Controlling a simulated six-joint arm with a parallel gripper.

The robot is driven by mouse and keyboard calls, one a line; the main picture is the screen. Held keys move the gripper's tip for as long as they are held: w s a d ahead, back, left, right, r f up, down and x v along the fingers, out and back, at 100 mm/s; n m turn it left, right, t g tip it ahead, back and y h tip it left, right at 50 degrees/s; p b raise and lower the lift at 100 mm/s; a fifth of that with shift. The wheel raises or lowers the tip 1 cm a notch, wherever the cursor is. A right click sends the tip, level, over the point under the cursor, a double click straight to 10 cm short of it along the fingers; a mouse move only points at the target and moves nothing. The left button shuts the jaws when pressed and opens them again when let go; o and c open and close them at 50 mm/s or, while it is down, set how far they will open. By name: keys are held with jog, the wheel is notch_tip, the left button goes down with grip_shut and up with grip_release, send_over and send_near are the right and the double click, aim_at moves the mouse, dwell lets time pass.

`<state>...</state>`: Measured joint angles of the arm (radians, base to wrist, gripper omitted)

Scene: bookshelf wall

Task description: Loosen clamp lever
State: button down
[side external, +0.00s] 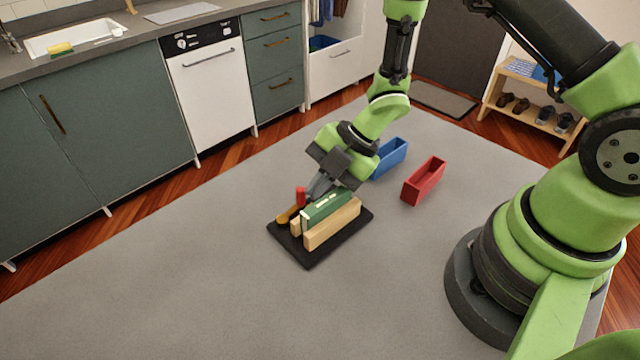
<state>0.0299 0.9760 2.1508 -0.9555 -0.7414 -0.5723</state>
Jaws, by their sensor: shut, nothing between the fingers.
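A clamp fixture on a black base plate (308,258) sits on the grey table. It has wooden blocks (333,225) and a green block (327,207) standing between them. I cannot tell whether the fingertips touch the lever.
A blue open bin (390,158) and a red open bin (424,182) stand on the table behind and right of the fixture. The grey table (190,270) is clear to the left and in front. Kitchen cabinets (110,130) stand beyond the table.

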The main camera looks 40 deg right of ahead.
jog(key=shift+w+n+g, duration=0.25)
jog(key=shift+n+g, duration=0.05)
jog(key=shift+n, duration=0.1)
jog(key=w+n+g, duration=0.1)
jog(key=n, duration=0.1)
jog(key=w+n+g, duration=0.1)
jog(key=n, duration=0.1)
jog(key=shift+w+y, duration=0.25)
jog(key=shift+y, duration=0.15)
jog(key=n+g, duration=0.1)
jog(key=w+n+g, duration=0.1)
jog(key=shift+w+a+n, duration=0.2)
jog(key=shift+n, duration=0.2)
jog(key=n+g, duration=0.1)
jog(key=w+n, duration=0.1)
jog(key=shift+w+a+f+n+g+h, duration=0.1)
jog(key=shift+w+a+n+g+h, duration=0.1)
jog(key=shift+a+n+g+h, duration=0.15)
jog(key=shift+w+a, duration=0.5)
jog(key=shift+a, duration=0.05)
jog(key=shift+w+a, duration=0.5)
jog(key=shift+a, duration=0.4)
jog(key=v, duration=1)
